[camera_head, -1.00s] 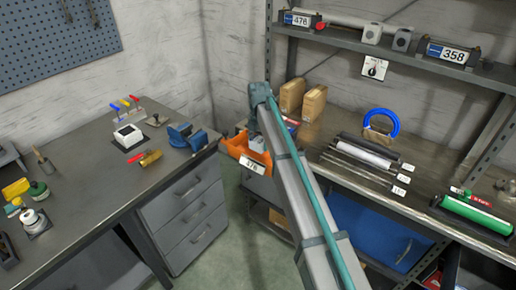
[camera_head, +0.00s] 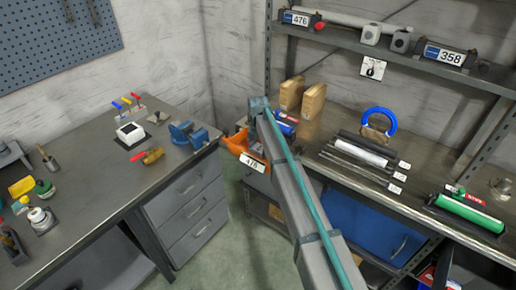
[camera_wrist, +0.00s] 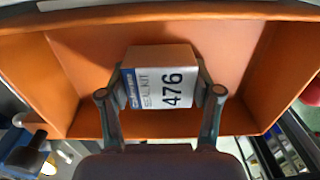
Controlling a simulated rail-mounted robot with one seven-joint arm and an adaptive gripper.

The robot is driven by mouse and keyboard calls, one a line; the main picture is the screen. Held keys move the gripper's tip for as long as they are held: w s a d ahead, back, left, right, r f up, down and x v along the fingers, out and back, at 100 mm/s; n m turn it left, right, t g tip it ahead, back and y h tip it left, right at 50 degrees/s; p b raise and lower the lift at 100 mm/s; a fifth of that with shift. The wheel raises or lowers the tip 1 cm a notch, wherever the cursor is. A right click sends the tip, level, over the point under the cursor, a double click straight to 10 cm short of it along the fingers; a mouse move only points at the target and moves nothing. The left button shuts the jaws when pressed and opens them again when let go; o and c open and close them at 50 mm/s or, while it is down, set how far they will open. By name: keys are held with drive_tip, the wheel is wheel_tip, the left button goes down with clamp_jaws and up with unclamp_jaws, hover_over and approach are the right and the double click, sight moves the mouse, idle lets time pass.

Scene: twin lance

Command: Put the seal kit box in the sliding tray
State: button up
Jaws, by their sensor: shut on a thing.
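The seal kit box (camera_wrist: 160,78), white with a blue stripe and the number 476, is between the two fingers of my gripper (camera_wrist: 160,84) in the wrist view. My gripper is shut on its sides. Below and around it is the orange sliding tray (camera_wrist: 230,122), with the box within the outline of its walls. I cannot tell whether the box touches the tray floor. In the head view the tray (camera_head: 235,142) bears a 476 label at its front, and my arm hides much of the gripper and box.
A workbench (camera_head: 90,185) with a blue vise (camera_head: 188,136) stands left of the tray. A second bench on the right holds brown packages (camera_head: 313,101), a blue ring (camera_head: 381,113) and rods. A shelf (camera_head: 400,55) runs above it.

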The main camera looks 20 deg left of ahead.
sight(258, 147)
drive_tip(key=shift+f, duration=0.15)
drive_tip(key=o, duration=1.2)
wheel_tip(258, 147, up, 12)
drive_tip(key=b, duration=0.4)
drive_tip(key=shift+r, duration=0.2)
